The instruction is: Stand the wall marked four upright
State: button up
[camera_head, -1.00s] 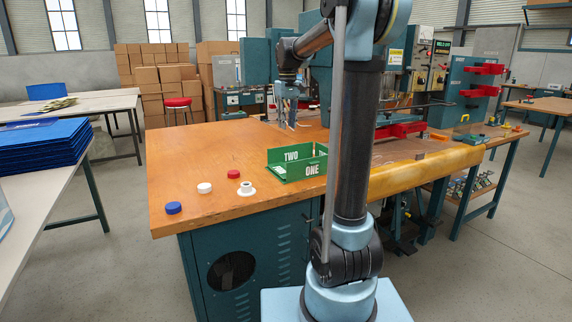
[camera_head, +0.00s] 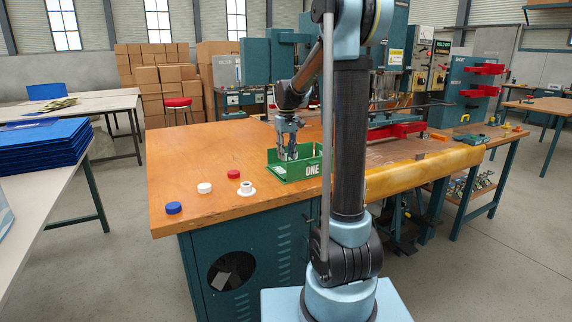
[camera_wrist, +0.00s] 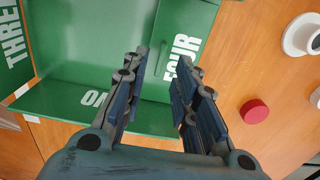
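In the wrist view the wall marked FOUR (camera_wrist: 190,25) runs down the right side of the green floor (camera_wrist: 95,50). Its tilt is hard to tell. The wall marked THREE (camera_wrist: 14,45) is at the left. My gripper (camera_wrist: 160,58) is open, its fingers apart on either side of the FOUR wall's lower part, contact unclear.
A red cap (camera_head: 234,174), a white cap (camera_head: 205,188), a blue cap (camera_head: 173,208) and a white ringed fitting (camera_head: 246,189) lie left of the box. The table's left and back are clear. Machines stand behind on the right.

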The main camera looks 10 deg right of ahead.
aim_at(283, 168)
jog(key=shift+f, duration=2.1)
grip_shut()
